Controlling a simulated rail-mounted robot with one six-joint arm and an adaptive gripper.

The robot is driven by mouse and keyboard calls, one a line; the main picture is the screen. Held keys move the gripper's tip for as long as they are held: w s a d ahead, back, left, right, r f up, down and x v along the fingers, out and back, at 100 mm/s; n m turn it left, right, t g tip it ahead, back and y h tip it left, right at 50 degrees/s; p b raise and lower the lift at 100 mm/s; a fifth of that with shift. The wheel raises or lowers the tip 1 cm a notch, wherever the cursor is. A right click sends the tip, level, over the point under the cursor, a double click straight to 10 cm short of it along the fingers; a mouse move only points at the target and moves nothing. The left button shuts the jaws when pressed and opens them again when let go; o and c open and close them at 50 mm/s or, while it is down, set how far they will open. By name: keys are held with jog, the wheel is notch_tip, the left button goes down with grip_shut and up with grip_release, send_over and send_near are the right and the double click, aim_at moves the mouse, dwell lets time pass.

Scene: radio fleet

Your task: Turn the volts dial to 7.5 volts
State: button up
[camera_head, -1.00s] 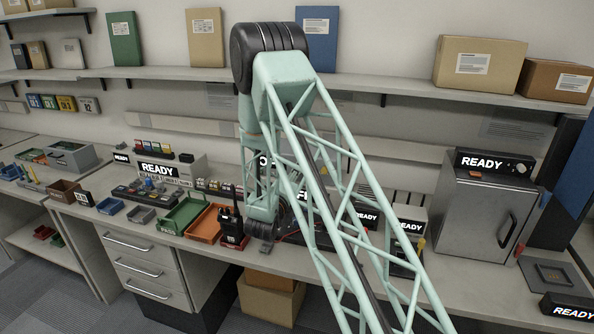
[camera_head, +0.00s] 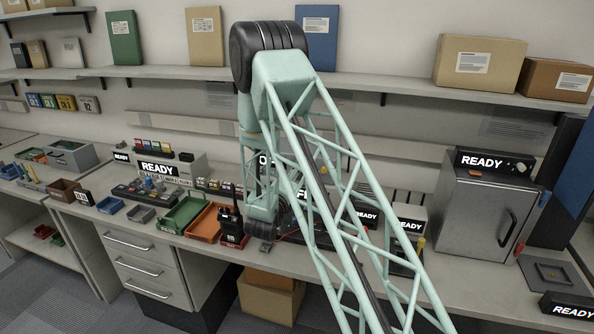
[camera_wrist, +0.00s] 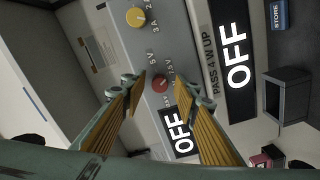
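The volts dial is a red round knob (camera_wrist: 160,83) on a grey panel in the wrist view, with voltage markings such as 5V beside it. A pale line shows on the knob, but I cannot tell which mark it points at. My gripper (camera_wrist: 165,92) is open, its two ribbed yellow-brown fingers on either side of the red knob in the picture. I cannot tell whether they touch it. A yellow knob (camera_wrist: 136,17) with amp markings sits above on the same panel. In the head view my arm hides the gripper and the dial.
A display reading OFF (camera_wrist: 181,131) is beside the red knob, partly behind a finger. A larger OFF sign (camera_wrist: 238,62) is further right.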

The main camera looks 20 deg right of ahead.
jog(key=v, duration=1.2)
jog(key=shift+d+r, duration=0.1)
jog(key=shift+r, duration=0.05)
dwell(0.6)
jog(key=s+a+r+m+g+y, duration=0.1)
jog(key=s+a+r+m+y, duration=0.1)
jog(key=a+r+y, duration=0.35)
jog(key=s+a+r+m+g+y, duration=0.1)
jog(key=s+a+r+y, duration=0.15)
jog(key=r, duration=0.55)
jog(key=s+a+r+g+y, duration=0.1)
jog(key=s+a+r+y, duration=0.2)
jog(key=s, duration=0.4)
jog(key=s+a+r+g+y, duration=0.1)
jog(key=s+a+r+g, duration=0.2)
jog(key=s, duration=0.5)
jog(key=s+d+r+m+g, duration=0.1)
jog(key=s+d+r+g, duration=0.1)
jog(key=s, duration=1.7)
jog(key=s+d+r+m+g, duration=0.1)
jog(key=s+d+r+g, duration=0.1)
jog(key=s, duration=1.6)
jog(key=shift+s+d+h, duration=0.3)
jog(key=shift+s, duration=0.1)
